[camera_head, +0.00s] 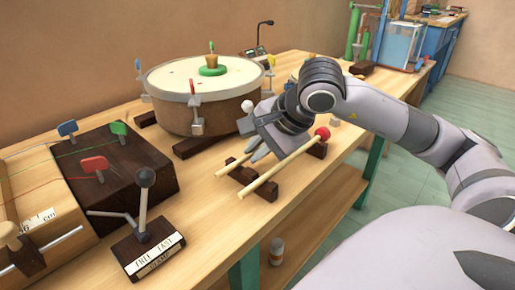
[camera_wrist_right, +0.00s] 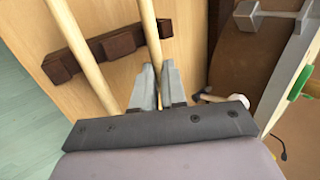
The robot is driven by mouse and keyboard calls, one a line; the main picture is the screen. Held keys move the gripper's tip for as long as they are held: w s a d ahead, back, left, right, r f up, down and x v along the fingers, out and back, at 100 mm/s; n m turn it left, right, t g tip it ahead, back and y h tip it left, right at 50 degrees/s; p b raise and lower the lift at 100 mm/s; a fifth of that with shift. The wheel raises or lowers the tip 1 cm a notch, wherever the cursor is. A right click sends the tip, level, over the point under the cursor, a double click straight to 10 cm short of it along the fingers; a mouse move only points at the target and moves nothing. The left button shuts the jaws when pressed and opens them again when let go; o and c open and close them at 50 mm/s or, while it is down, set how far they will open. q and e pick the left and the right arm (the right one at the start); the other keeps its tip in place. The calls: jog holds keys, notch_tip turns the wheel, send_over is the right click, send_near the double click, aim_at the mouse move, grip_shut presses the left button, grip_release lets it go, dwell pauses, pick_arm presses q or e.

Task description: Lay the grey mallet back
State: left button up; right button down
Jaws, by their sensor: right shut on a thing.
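My right gripper (camera_head: 257,150) is shut on a pale wooden mallet stick (camera_head: 228,169) beside the drum. Its head is hidden behind the gripper, so its grey colour does not show. In the right wrist view the stick (camera_wrist_right: 150,28) runs between the fingertips (camera_wrist_right: 156,76) and across one end of the dark notched rest (camera_wrist_right: 118,45). I cannot tell whether it touches the rest. A second mallet, with a red ball head (camera_head: 322,133), lies parallel across the front rest (camera_head: 252,184) and the rear rest (camera_head: 316,149). My left gripper is out of view.
The large drum (camera_head: 170,115) with metal clamps stands close behind the gripper. The tabletop's front edge (camera_head: 285,205) is near the rests.

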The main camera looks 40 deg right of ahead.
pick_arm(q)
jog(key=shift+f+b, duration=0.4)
pick_arm(e)
jog(key=shift+f, duration=0.3)
dwell(0.4)
jog(key=c, duration=1.1)
grip_release()
jog(key=shift+s+r, duration=0.1)
jog(key=shift+r, duration=0.05)
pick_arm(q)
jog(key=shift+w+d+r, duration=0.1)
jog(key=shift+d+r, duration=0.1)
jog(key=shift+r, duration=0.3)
pick_arm(e)
jog(key=v, duration=0.6)
jog(key=shift+s+r, duration=0.3)
